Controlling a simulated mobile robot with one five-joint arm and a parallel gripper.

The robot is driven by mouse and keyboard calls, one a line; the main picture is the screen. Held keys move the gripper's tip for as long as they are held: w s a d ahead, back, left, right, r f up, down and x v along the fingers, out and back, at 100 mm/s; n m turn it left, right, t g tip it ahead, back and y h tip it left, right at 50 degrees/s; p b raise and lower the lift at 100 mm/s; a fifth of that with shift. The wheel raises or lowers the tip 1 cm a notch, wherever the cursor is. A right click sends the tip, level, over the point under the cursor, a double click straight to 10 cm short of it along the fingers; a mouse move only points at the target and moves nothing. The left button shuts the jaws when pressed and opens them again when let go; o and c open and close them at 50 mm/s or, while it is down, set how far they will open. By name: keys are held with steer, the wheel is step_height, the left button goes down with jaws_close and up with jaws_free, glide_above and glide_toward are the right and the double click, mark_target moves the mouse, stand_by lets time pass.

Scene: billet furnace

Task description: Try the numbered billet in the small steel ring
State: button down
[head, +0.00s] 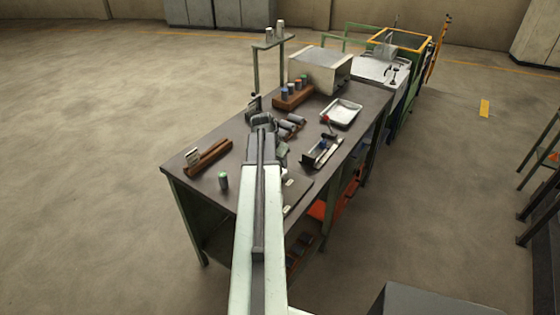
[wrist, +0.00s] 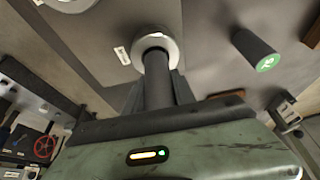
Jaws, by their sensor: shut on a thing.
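My gripper (wrist: 157,92) is shut on a dark cylindrical billet (wrist: 156,74) in the wrist view. The far end of this billet meets the small steel ring (wrist: 153,42), a pale ring on the grey bench top. I cannot tell whether the end is inside the ring or just in front of it. No number shows on the held billet. Another dark billet with a numbered green end (wrist: 255,48) stands apart to the right; it also shows in the head view (head: 223,181). In the head view my arm hides the small ring and the held billet.
The bench (head: 215,140) carries a wooden rack of coloured-top billets (head: 293,95), a wooden block (head: 208,158), a metal tray (head: 341,112) and a black tool holder (head: 322,153). A larger round metal piece (wrist: 68,3) is at the wrist view's upper left.

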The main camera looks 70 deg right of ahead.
steer(key=shift+f+b, duration=0.75)
stand_by(0.3)
stand_by(0.4)
steer(key=c, duration=0.9)
jaws_free()
steer(key=shift+c, duration=0.2)
steer(key=shift+r, duration=0.1)
steer(key=p+v, duration=0.7)
steer(key=shift+a+r, duration=0.2)
steer(key=shift+r, duration=0.1)
